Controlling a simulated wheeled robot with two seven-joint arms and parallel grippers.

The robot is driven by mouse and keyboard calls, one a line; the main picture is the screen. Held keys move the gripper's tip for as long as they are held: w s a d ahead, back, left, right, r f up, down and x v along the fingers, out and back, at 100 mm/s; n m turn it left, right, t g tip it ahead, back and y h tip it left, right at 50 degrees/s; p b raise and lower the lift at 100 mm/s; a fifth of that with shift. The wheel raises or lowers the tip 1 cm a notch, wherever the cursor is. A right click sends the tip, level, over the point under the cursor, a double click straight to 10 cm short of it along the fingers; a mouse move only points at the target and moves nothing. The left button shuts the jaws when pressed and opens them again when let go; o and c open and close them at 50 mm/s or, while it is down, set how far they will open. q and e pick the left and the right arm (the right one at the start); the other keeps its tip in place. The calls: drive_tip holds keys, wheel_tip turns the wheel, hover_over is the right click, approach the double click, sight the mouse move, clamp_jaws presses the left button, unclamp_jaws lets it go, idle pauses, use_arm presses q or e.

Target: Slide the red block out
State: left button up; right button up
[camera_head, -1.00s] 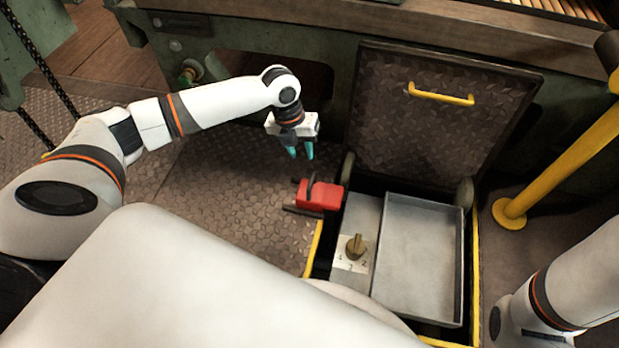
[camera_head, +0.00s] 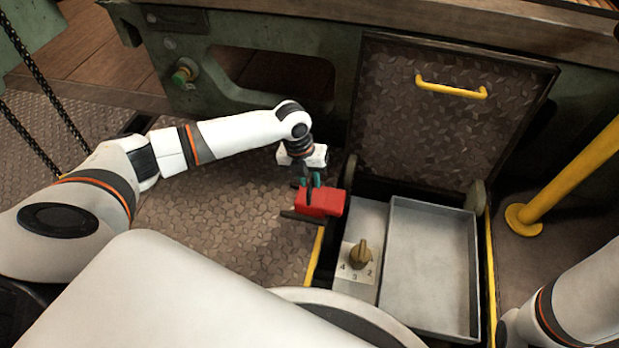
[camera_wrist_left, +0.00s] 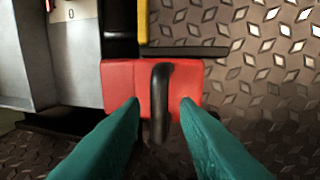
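The red block (camera_head: 322,203) sits at the left edge of the open floor hatch, by the hinge side of the raised lid. A dark bar-shaped handle stands on it. My left gripper (camera_head: 311,182) is right above the block in the head view. In the left wrist view, the red block (camera_wrist_left: 116,84) lies ahead, and the teal fingers of my left gripper (camera_wrist_left: 160,105) are apart, one on either side of the dark handle (camera_wrist_left: 161,100). Whether they touch it cannot be told. My right gripper is out of view; only its arm shows at lower right.
The hatch lid (camera_head: 445,120) stands open with a yellow handle (camera_head: 450,87). Inside the hatch are a grey tray (camera_head: 430,265) and a brass knob (camera_head: 360,254) on a numbered plate. A yellow post (camera_head: 570,180) stands right. Patterned floor (camera_head: 225,220) left of the hatch is clear.

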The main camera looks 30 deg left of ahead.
use_arm(q)
clamp_jaws()
drive_tip(key=a+p, duration=0.1)
drive_tip(key=a, duration=0.1)
drive_tip(key=s+a+p, duration=0.1)
drive_tip(key=a, duration=0.1)
drive_tip(key=shift+p, duration=0.35)
drive_tip(key=shift+o, duration=1.1)
unclamp_jaws()
drive_tip(key=shift+s, duration=0.1)
